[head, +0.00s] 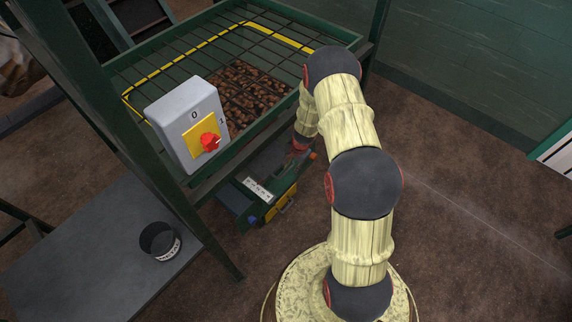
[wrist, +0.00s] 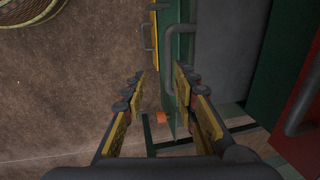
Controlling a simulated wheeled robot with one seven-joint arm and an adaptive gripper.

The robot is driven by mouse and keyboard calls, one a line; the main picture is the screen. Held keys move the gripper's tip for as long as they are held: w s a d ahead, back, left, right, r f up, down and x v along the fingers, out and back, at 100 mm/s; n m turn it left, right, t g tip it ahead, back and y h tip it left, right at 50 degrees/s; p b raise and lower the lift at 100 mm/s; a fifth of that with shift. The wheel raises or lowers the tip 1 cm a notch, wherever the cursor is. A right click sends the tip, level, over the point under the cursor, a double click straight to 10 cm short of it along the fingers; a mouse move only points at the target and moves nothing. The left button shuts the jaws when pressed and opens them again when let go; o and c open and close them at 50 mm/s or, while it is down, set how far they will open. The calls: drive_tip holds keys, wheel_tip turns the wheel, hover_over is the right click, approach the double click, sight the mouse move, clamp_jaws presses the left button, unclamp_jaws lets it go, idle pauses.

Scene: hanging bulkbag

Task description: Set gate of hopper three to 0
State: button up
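The hopper (head: 178,60) is a green frame with a wire grate over brown lumps. Under it is a green gate assembly with a white scale strip (head: 258,189) and a yellow handle (head: 283,206); I cannot read the setting or hopper number. In the wrist view, my gripper (wrist: 159,78) is open and empty. A green plate edge (wrist: 171,95) runs beyond it, close to the right finger.
A grey switch box (head: 189,115) with a red knob (head: 209,143) is mounted at the hopper's front left. Green posts stand close by. Brown floor to the right is mostly clear.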

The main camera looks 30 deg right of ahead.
drive_tip(key=s+a+r+n+g, duration=0.1)
drive_tip(key=s+a+r+n, duration=0.2)
drive_tip(key=r, duration=0.7)
drive_tip(key=s+a+r+n+g+y, duration=0.1)
drive_tip(key=s+a+r+n, duration=0.2)
drive_tip(key=s+a+r, duration=0.2)
drive_tip(key=s+r, duration=0.3)
drive_tip(key=r, duration=0.3)
drive_tip(key=shift+a+n+g+y+p, duration=0.3)
drive_tip(key=shift+a+p, duration=0.05)
drive_tip(key=shift+a, duration=0.05)
